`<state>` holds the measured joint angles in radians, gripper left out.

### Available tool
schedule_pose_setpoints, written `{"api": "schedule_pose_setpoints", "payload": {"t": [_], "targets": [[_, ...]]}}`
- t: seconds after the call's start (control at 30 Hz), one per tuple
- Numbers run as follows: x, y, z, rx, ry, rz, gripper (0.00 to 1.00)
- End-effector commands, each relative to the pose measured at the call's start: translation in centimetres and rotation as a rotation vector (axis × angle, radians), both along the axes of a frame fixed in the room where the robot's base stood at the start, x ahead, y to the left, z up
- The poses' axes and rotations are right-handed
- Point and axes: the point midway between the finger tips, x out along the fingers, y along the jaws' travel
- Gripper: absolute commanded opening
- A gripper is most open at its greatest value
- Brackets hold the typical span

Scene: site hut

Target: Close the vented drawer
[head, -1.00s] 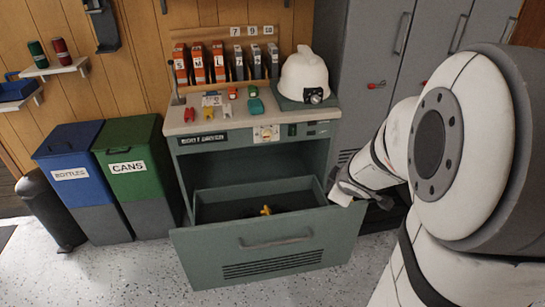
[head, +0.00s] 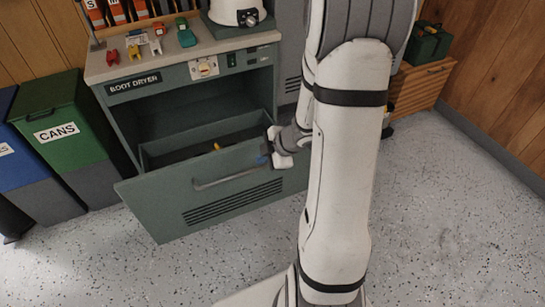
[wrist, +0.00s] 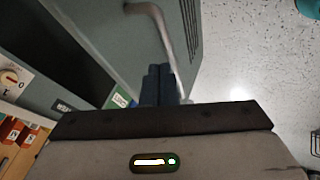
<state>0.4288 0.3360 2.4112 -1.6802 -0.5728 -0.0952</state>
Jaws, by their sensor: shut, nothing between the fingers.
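The vented drawer (head: 165,213) of the grey-green boot dryer cabinet stands pulled out in the head view. Its front has a row of slots low down and a bar handle (head: 228,179). A small yellow thing (head: 217,147) shows inside. My gripper (head: 262,159) is at the front panel's upper right, close to the handle's right end. In the wrist view my gripper's dark blue fingers (wrist: 158,72) are together and empty. They lie beside the handle (wrist: 160,22) and the drawer front (wrist: 112,40); I cannot tell whether they touch.
The cabinet top (head: 190,48) carries small coloured items and a white helmet (head: 237,10). A green cans bin (head: 68,120) and a blue bin (head: 30,165) stand left. A wooden crate (head: 425,85) stands at the right. The speckled floor before the drawer is clear.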

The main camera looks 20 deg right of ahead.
Motion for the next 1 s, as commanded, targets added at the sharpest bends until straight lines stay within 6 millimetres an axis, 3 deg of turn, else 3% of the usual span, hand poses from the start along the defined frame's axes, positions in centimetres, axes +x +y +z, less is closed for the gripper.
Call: {"api": "schedule_pose_setpoints", "payload": {"t": [0.03, 0.1, 0.4, 1.0], "targets": [[0.5, 0.5, -1.5, 0.001, 0.002, 0.004, 0.0], [1.3, 0.9, -2.1, -0.001, 0.0, 0.003, 0.0], [4.7, 0.7, -1.5, -0.001, -0.001, 0.0, 0.0], [5.9, 1.2, -1.2, 0.0, -0.001, 0.009, 0.0]]}}
